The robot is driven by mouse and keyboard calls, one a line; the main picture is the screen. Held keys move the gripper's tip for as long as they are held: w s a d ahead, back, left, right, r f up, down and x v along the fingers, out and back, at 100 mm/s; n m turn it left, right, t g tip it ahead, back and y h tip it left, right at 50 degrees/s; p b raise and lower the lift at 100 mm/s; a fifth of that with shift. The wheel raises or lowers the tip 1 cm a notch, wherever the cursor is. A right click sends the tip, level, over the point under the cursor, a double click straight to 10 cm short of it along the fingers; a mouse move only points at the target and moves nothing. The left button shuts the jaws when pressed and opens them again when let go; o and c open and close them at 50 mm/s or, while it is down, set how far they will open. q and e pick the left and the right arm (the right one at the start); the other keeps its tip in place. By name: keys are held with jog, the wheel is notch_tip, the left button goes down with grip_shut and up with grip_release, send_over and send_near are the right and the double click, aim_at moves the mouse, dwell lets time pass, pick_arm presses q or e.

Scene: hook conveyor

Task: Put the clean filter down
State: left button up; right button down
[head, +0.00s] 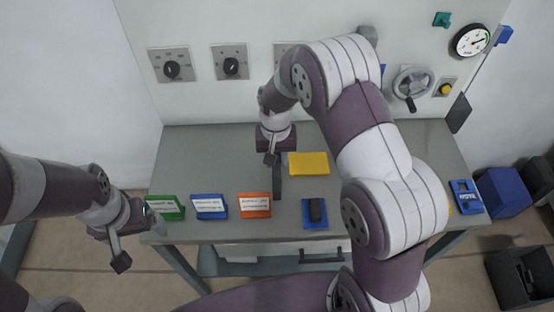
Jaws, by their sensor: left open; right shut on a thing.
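My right gripper (272,160) hangs over the grey worktable, left of the yellow pad (308,163). It is shut on a dark grey upright piece (278,184), which I take to be the clean filter. The piece points down toward the table; I cannot tell whether it touches it. A blue tray (308,223) with a dark block (316,210) on it lies near the table's front edge. My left gripper (137,244) is open and empty, off the table's front left corner, close to the green labelled holder (172,215).
Blue (209,214) and orange (254,212) labelled holders line the front edge of the worktable (225,160). Another blue item (467,197) is at the right end. Knobs, a gauge (470,41) and a handwheel (412,82) are on the back panel. The table's back left is clear.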

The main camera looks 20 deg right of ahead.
jog(key=shift+s+f, duration=0.2)
jog(key=shift+f, duration=0.8)
jog(key=shift+w+f, duration=0.1)
jog(key=shift+w, duration=0.05)
jog(key=c, duration=0.8)
grip_release()
jog(key=shift+f, duration=0.1)
jog(key=shift+c, duration=0.2)
